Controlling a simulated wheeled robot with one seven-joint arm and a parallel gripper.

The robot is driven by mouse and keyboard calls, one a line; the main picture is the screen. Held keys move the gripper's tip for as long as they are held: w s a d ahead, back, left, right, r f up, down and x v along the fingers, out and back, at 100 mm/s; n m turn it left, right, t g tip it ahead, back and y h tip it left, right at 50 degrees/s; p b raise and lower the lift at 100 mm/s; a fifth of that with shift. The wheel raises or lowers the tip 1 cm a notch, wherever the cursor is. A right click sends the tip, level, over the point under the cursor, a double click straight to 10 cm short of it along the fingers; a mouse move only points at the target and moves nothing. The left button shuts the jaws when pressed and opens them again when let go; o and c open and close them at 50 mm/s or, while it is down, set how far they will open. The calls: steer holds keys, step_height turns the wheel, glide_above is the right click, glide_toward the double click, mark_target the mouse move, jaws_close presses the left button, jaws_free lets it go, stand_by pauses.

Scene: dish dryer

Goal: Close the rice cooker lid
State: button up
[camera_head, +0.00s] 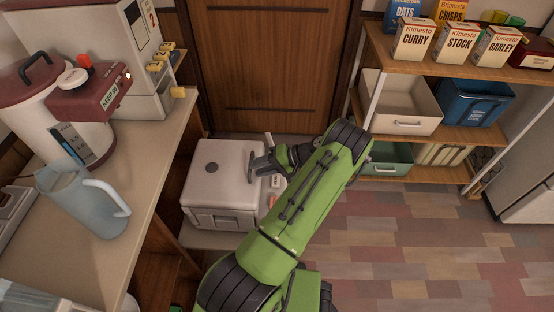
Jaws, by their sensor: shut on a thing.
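The rice cooker (210,190) is a white, boxy appliance with a dark round vent on top, low down in the middle of the view. Its lid (222,160) looks level; I cannot tell whether it is fully latched. A latch or handle shows on the front face. My gripper (254,168) is at the right side of the lid, seemingly shut on its edge. My green arm reaches in from below and hides part of the cooker's right side and the exact contact.
The counter at left holds a maroon-and-white appliance (85,140), a translucent pitcher (85,200) and a white dispenser (130,50). A wooden door (262,60) stands behind. Shelves at right hold food boxes (413,40) and bins (402,110). The tiled floor (430,250) at right is clear.

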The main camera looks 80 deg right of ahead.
steer(key=p+v, duration=0.3)
steer(key=v, duration=1.2)
steer(key=shift+s+r, duration=0.1)
